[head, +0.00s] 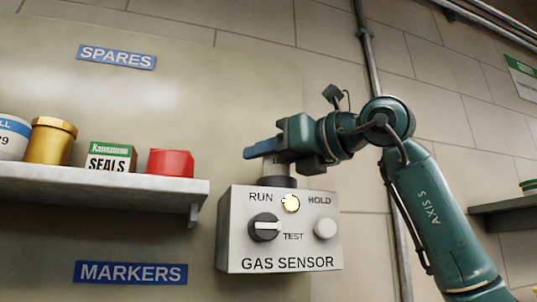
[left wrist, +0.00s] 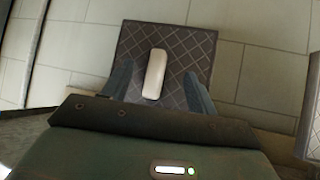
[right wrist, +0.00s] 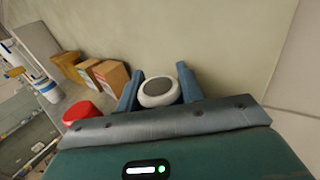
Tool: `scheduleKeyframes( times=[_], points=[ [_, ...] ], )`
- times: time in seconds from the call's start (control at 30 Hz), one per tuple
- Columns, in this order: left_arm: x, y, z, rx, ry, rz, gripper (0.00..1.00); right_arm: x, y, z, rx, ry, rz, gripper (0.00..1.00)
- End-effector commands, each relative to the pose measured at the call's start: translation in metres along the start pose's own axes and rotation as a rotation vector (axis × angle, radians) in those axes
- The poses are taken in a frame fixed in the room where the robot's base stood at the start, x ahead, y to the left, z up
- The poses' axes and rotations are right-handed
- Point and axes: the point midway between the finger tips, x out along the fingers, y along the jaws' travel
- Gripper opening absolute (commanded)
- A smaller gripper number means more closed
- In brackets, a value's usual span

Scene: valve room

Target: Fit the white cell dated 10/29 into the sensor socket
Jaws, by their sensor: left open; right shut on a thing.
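My right gripper (head: 266,151) is shut on a pale, upright cell (head: 279,161), directly above the gas sensor (head: 279,232). The fingers cover most of the cell, and its lettering is too small to read. In the right wrist view the cell (right wrist: 158,92) shows as a white ring with a grey top between the fingers. Its lower end meets the dark round socket (head: 279,181) on top of the box; I cannot tell whether it is seated. My left gripper (left wrist: 160,85) is open and does not show in the head view.
The SPARES shelf (head: 100,183) holds a blue-banded white cell (head: 12,140) ending in "9", cut off by the frame, a gold can (head: 52,141), a SEALS box (head: 110,157) and a red cap (head: 171,163). The sensor has a lit yellow lamp (head: 291,203), a knob (head: 264,228) and a button (head: 325,228).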

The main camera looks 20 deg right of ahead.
Motion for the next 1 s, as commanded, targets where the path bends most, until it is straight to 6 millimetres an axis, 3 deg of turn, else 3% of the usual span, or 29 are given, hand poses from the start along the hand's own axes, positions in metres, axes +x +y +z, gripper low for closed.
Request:
scheduleKeyframes(
  times=[0.77, 0.8, 1.0],
  points=[
    [0.004, -0.0003, 0.0063, 0.0, -0.004, 0.0, 0.59, -0.0002, -0.0006, -0.0079, 0.0, 0.0, 0.0, 0.14],
    [0.004, -0.0003, 0.0062, 0.0, -0.004, 0.0, 0.59, -0.0002, -0.0006, -0.0079, 0.0, 0.0, 0.0, 0.39],
    [0.004, -0.0003, 0.0062, 0.0, -0.004, 0.0, 0.59, -0.0002, -0.0005, -0.0079, 0.0, 0.0, 0.0, 0.56]
  ],
)
